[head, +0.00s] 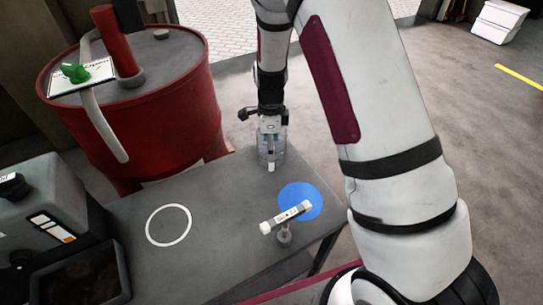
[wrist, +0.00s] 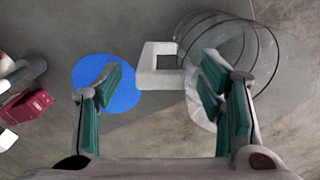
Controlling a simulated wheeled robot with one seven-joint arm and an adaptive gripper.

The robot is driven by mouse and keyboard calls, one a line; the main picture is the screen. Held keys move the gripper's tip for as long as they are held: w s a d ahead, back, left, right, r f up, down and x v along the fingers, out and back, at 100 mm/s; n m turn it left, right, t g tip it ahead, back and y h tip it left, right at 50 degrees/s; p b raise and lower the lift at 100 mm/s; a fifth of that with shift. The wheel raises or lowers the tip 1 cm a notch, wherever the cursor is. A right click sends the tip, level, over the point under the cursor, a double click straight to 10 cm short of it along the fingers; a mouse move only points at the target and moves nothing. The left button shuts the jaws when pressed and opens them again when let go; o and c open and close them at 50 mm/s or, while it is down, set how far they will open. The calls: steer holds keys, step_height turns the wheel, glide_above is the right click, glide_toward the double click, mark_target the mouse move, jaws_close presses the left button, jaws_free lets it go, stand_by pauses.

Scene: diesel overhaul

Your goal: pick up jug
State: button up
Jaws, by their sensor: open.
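The jug (head: 264,152) is clear and see-through and stands at the far end of the grey table, partly hidden behind my gripper. In the wrist view its clear ringed body (wrist: 240,45) is at the upper right, and its pale square handle (wrist: 147,68) points left. My gripper (wrist: 160,92) is open, with green-padded fingers to either side of the handle's lower end. The right finger overlaps the jug body in the picture; I cannot tell whether it touches. In the head view my gripper (head: 270,125) is right at the jug from above.
A white ring (head: 168,225) marks clear table to the left. A red drum (head: 140,130) stands behind left, a grey box (head: 45,210) at left.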

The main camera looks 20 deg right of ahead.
step_height(320, 180, down, 4)
steer(key=shift+w+d+f, duration=0.1)
steer(key=shift+c, duration=0.2)
jaws_close()
